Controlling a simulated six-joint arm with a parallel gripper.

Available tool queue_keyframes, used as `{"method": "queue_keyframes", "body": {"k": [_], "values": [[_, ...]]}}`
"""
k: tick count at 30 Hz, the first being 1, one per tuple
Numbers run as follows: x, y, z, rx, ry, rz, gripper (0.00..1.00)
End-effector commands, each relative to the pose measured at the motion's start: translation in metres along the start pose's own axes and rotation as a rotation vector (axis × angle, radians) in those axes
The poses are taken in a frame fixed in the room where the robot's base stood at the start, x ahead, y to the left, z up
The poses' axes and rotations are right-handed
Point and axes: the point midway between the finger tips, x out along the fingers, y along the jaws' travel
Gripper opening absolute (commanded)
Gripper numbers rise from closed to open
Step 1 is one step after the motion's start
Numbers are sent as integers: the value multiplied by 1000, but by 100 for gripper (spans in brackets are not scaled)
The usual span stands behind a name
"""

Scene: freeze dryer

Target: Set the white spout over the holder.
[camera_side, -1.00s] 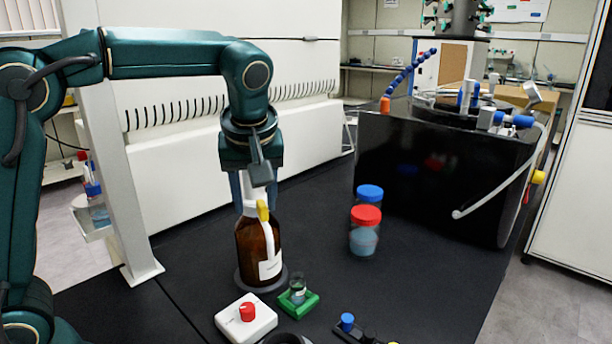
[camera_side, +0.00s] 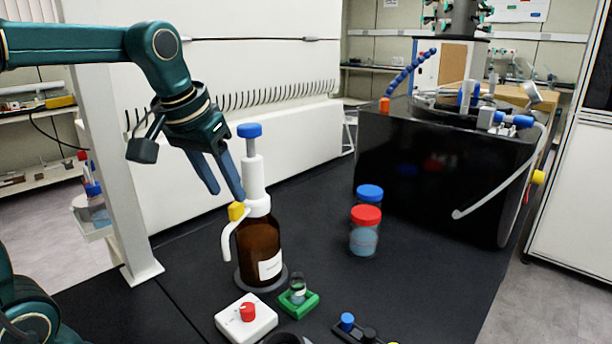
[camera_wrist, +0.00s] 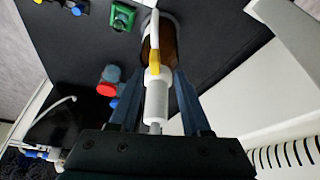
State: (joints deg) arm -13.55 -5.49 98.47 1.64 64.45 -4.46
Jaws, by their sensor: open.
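The white spout (camera_side: 227,241) has a yellow joint (camera_side: 236,211) and hangs from the white pump head of a brown bottle (camera_side: 258,245). It points left, away from the green holder (camera_side: 300,304), which stands right of the bottle's front with a small glass vial (camera_side: 298,287) in it. In the wrist view the spout (camera_wrist: 154,28) and yellow joint (camera_wrist: 154,58) show beyond the fingers. My gripper (camera_side: 228,195) is open and empty, tilted, left of the pump head. One fingertip is close to the joint; I cannot tell whether it touches.
A white box with a red knob (camera_side: 247,312) stands in front of the bottle. Two jars with blue and red lids (camera_side: 366,228) stand to the right. A black machine (camera_side: 440,170) is behind them. The table between bottle and jars is clear.

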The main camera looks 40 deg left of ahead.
Motion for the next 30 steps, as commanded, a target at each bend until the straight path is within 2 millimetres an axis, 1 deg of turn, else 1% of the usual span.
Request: {"method": "queue_keyframes", "body": {"k": [1, 4, 6, 8, 12, 17, 21, 30], "values": [[-9, 0, -1, 0, 6, 0, 48], [-24, 0, -1, 0, 4, 0, 48], [-31, 6, 4, 19, 22, 10, 48], [-37, 9, 8, 33, 38, 18, 48], [-42, 15, 25, 64, 51, 34, 48], [-43, 22, 49, 110, 68, 57, 48], [-40, 27, 71, 152, 78, 76, 48], [-25, 32, 116, 234, 92, 113, 48]]}}
